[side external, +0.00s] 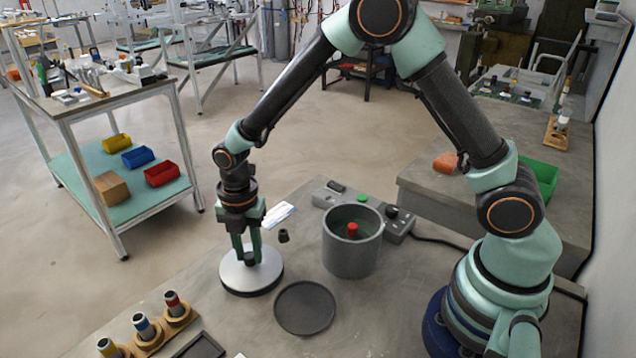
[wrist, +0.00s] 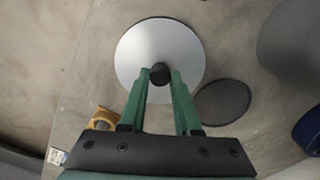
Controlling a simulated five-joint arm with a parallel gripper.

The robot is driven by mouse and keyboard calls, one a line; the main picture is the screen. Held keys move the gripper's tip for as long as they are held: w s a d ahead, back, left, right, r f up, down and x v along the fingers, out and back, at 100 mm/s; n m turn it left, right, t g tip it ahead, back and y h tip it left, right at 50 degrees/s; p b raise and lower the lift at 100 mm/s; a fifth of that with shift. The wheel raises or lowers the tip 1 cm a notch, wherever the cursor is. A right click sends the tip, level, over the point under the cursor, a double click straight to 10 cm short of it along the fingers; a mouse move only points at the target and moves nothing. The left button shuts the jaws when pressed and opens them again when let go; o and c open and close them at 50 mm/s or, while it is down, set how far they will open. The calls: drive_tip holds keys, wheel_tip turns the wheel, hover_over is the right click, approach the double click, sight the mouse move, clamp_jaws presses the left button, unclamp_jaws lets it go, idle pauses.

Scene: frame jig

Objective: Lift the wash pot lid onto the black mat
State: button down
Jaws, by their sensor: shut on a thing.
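The wash pot lid (side external: 268,273) is a round silver disc with a dark rim and a black knob; it also shows in the wrist view (wrist: 135,55). My gripper (side external: 248,258) points down and is shut on the lid's knob (wrist: 160,73). The lid looks level; whether it touches the table or hangs just above it I cannot tell. The black mat (side external: 305,307) is a bare dark disc to the right and front of the lid, and it also lies right of the lid in the wrist view (wrist: 222,103).
The grey wash pot (side external: 350,258) stands open behind the mat, with a red-topped thing (side external: 352,230) inside. A small black piece (side external: 284,236) stands between lid and pot.

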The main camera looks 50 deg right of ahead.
drive_tip(key=shift+f, duration=0.1)
idle(0.3)
drive_tip(key=c, duration=0.5)
unclamp_jaws()
drive_tip(key=shift+c, duration=0.2)
drive_tip(key=shift+o, duration=0.8)
drive_tip(key=shift+r, duration=0.7)
drive_tip(key=shift+r, duration=0.15)
